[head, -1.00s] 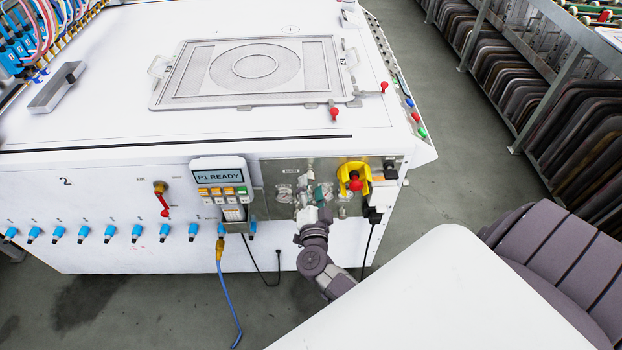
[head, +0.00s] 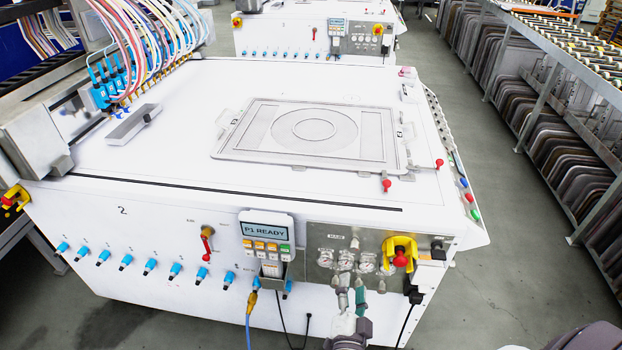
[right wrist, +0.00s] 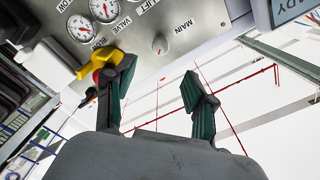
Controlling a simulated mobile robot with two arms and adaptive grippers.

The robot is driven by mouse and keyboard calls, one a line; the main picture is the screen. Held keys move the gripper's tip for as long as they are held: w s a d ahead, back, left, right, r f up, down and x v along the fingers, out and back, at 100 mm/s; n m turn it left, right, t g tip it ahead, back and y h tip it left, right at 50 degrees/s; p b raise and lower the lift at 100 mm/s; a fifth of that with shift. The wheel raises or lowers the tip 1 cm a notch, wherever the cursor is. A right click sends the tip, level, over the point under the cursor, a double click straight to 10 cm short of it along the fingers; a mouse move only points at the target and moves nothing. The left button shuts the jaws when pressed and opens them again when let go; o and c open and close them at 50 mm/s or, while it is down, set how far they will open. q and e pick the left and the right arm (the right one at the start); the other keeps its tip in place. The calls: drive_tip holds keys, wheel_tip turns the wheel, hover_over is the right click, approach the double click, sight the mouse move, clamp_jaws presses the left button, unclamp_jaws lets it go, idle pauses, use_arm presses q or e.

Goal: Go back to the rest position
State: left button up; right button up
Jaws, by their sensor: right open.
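My right gripper (head: 351,297) is at the bottom of the head view, in front of the machine's metal control panel (head: 319,240). Its two fingers stand apart with nothing between them. The yellow and red stop switch (right wrist: 103,62) appears behind the left finger there. It also shows in the head view (head: 400,252), right of the gripper. I cannot tell the exact gap to the panel. My left gripper is not in view.
A white machine (head: 290,85) fills the middle, with a framed screen (head: 222,140) on top and a display box reading P1 READY (head: 265,229). A blue cable (head: 248,325) hangs in front. Racks (head: 570,140) stand at right across an aisle of grey floor (head: 480,120).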

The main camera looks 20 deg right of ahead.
drive_tip(key=s+a+f+n+y, duration=0.1)
drive_tip(key=a+f+n+y, duration=0.25)
drive_tip(key=f, duration=0.25)
drive_tip(key=a+f+n+y, duration=0.2)
drive_tip(key=f+n+y, duration=0.15)
drive_tip(key=f, duration=0.35)
drive_tip(key=s+a+f+n+g+y, duration=0.25)
drive_tip(key=s+f, duration=0.25)
drive_tip(key=f, duration=0.3)
drive_tip(key=s+a+f+n+g+y, duration=0.1)
drive_tip(key=s+f+n+g, duration=0.3)
drive_tip(key=f, duration=0.3)
drive_tip(key=s+d+f+n+g, duration=0.1)
drive_tip(key=s+f, duration=0.3)
drive_tip(key=s, duration=0.4)
drive_tip(key=s+d+f+n+g, duration=0.2)
drive_tip(key=s+d+f+g, duration=0.1)
drive_tip(key=s, duration=0.5)
drive_tip(key=s+d+f+n+g, duration=0.2)
drive_tip(key=s+f, duration=0.3)
drive_tip(key=s, duration=0.3)
drive_tip(key=shift+s+f+g+h, duration=0.2)
drive_tip(key=shift+g+h, duration=0.25)
drive_tip(key=shift+g, duration=0.4)
